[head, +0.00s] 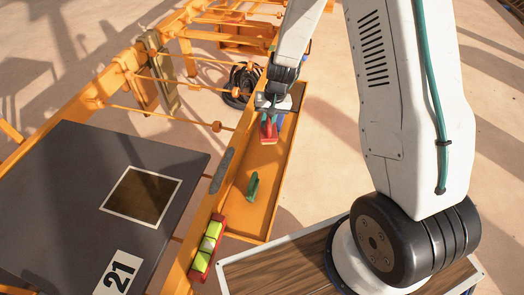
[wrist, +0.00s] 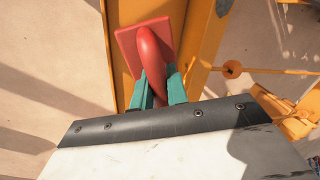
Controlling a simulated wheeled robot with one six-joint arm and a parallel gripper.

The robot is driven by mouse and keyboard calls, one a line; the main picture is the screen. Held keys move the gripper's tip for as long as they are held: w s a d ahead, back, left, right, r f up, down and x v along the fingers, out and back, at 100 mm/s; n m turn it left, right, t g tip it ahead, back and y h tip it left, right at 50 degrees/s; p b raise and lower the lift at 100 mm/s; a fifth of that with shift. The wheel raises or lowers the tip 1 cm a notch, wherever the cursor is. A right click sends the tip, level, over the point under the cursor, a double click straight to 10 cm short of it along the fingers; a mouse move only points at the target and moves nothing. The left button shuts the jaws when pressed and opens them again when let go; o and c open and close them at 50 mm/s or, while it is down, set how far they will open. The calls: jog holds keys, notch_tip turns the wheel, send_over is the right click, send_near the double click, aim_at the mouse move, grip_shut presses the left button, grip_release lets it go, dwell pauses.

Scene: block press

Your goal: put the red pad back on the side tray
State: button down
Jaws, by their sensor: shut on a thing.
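The red pad (head: 268,138) is a flat red plate with a curved red handle. My gripper (head: 269,116) is shut on that handle, over the far half of the long orange side tray (head: 262,215). In the wrist view the teal fingers (wrist: 158,90) close on the handle from both sides, and the square plate of the red pad (wrist: 128,42) shows beyond them. The tray's orange floor lies behind the pad. I cannot tell whether the pad touches the tray or hangs just above it.
A green pad (head: 252,186) stands on the near part of the tray. A red holder with yellow-green blocks (head: 208,244) is beside the tray. A dark press table (head: 75,200) marked 21 is at left. A coiled black cable (head: 241,82) lies beyond the rail.

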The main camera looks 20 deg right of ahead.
jog(key=f+m, duration=0.2)
jog(key=s+a+f+m, duration=0.1)
jog(key=m, duration=0.1)
jog(key=shift+f+t, duration=0.3)
jog(key=shift+s+d+x, duration=0.15)
jog(key=shift+d+x, duration=0.1)
jog(key=shift+x, duration=1.2)
jog(key=shift+s+d+x, duration=0.15)
jog(key=shift+d+x, duration=0.1)
jog(key=shift+x, duration=1.15)
jog(key=shift+s+d+x, duration=0.15)
jog(key=shift+d+x, duration=0.1)
jog(key=shift+x, duration=1.2)
jog(key=shift+f, duration=0.25)
jog(key=c, duration=1.4)
grip_release()
